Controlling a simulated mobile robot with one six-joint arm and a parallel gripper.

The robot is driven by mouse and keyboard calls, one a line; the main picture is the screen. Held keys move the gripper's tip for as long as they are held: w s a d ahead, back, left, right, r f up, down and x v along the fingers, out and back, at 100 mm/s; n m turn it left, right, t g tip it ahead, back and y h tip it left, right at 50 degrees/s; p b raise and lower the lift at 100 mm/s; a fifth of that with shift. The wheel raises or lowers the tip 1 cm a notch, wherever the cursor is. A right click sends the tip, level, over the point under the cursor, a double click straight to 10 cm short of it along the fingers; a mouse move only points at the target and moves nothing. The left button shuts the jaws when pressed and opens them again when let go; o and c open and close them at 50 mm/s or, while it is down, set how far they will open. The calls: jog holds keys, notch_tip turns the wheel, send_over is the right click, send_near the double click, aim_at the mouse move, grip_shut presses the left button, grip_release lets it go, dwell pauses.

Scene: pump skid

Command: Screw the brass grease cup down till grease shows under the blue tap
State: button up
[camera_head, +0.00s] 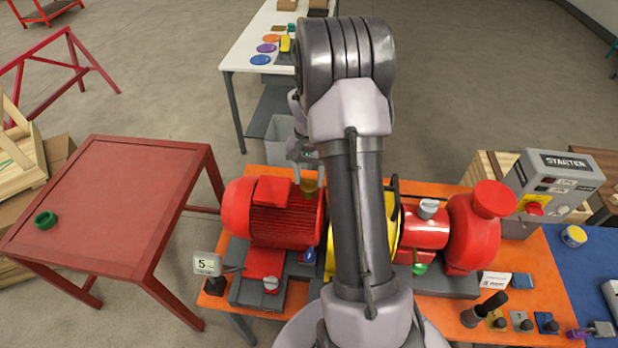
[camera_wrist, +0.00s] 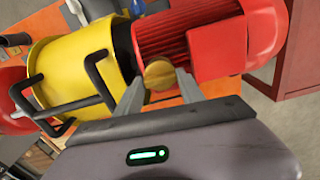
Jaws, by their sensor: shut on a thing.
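The brass grease cup (camera_wrist: 158,74) shows as a round brass cap between my two fingers in the wrist view, beside the red finned motor (camera_wrist: 190,32). In the head view the brass cup (camera_head: 310,187) is at the motor's top, partly behind my gripper (camera_head: 303,176). My gripper (camera_wrist: 158,84) is shut on the cup, a finger on either side. A blue tap (camera_head: 309,254) sits low at the motor's right end in the head view. A small blue part (camera_wrist: 138,8) also shows at the wrist view's top edge. I cannot make out any grease under the tap.
A yellow guard (camera_wrist: 78,70) with black handles (camera_wrist: 45,100) stands close beside my fingers. The red pump (camera_head: 474,225) and grey starter box (camera_head: 555,185) are to the right. A red table (camera_head: 120,190) stands left. My arm hides the skid's middle.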

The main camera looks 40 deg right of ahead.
aim_at(309, 180)
jog(key=m+b, duration=0.3)
jog(key=m, duration=0.1)
jog(key=shift+f+b, duration=0.2)
jog(key=shift+b, duration=0.1)
jog(key=m+b, duration=0.2)
jog(key=m, duration=0.1)
jog(key=shift+m+b, duration=0.3)
jog(key=shift+b, duration=0.05)
jog(key=m+b, duration=0.3)
jog(key=m, duration=0.1)
jog(key=shift+r, duration=0.1)
jog(key=shift+r+m+b, duration=0.1)
jog(key=shift+m+b, duration=0.7)
jog(key=shift+m, duration=0.9)
jog(key=o, duration=1.4)
jog(key=shift+c, duration=0.2)
notch_tip(309, 180, up, 18)
jog(key=p, duration=0.3)
jog(key=shift+f, duration=0.25)
